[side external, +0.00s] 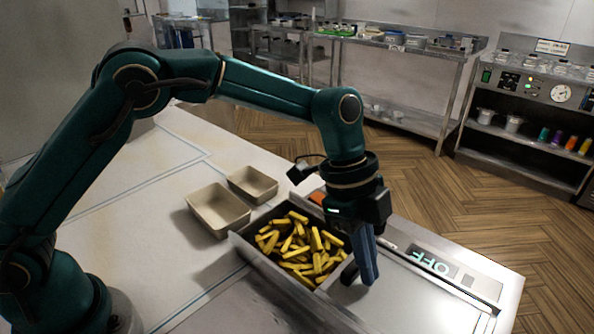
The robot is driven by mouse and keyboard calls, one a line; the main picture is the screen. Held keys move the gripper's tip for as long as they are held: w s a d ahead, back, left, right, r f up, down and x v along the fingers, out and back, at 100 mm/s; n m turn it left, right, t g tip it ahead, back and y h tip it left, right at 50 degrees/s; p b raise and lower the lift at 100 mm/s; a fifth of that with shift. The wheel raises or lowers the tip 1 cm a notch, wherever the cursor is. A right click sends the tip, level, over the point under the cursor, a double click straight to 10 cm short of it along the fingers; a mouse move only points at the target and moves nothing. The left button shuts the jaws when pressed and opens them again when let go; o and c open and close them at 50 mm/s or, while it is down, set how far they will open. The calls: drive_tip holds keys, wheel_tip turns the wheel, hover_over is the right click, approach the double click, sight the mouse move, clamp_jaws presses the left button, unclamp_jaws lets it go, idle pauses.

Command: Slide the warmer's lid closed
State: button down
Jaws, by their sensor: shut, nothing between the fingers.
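The warmer (240,243) is a grey metal unit set in the counter, with its left part open over a heap of yellow fries (300,245). Its lid (425,295) appears to be the flat pale metal panel to the right of the fries, leaving them uncovered. My gripper (367,280) points down with its blue fingers shut and empty. Its tips are just right of the fries, by the lid's left edge. I cannot tell whether they touch the lid.
Two empty beige trays, a larger one (193,213) and a smaller one (236,187), stand left of the fries. An "OFF" panel (432,262) lies along the far right side. An orange item (318,198) sits behind the fries. The counter's left part is clear.

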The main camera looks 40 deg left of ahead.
drive_tip(key=shift+a, duration=0.15)
drive_tip(key=a, duration=1.9)
